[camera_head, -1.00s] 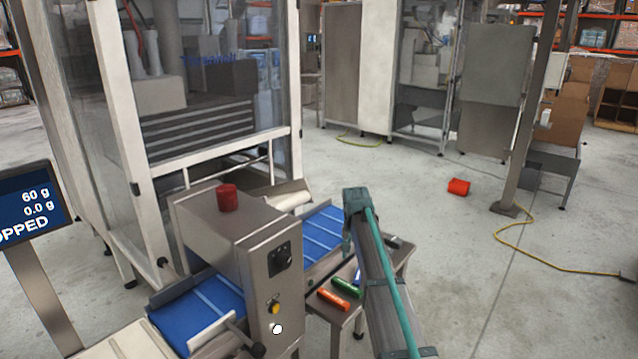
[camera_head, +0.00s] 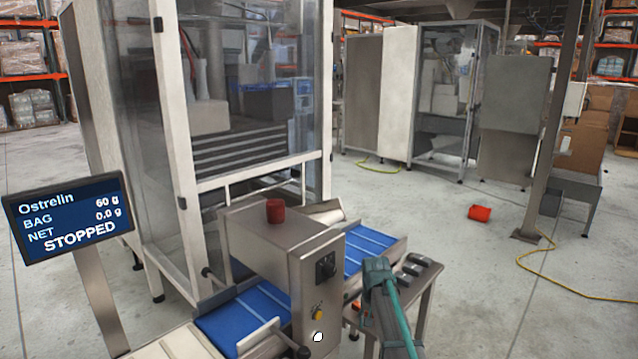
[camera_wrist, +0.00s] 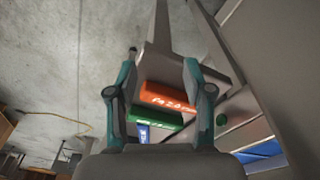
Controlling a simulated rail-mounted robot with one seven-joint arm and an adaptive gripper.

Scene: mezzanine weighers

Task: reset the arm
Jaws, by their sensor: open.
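My arm (camera_head: 388,308) rises from the lower edge of the head view, in front of a small side table (camera_head: 428,290). The fingers are not clear there. In the wrist view my gripper (camera_wrist: 160,62) is open, with its teal fingers apart and nothing held between them. Beyond and between the fingers lie an orange packet (camera_wrist: 168,97), a green packet (camera_wrist: 155,117) and a blue packet (camera_wrist: 144,133) on the table. The gap between fingers and packets cannot be told. In the head view my arm hides most of the packets.
A display (camera_head: 68,218) reads STOPPED. Dark items (camera_head: 415,264) lie on the table. A red box (camera_head: 479,213) sits on open floor at right.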

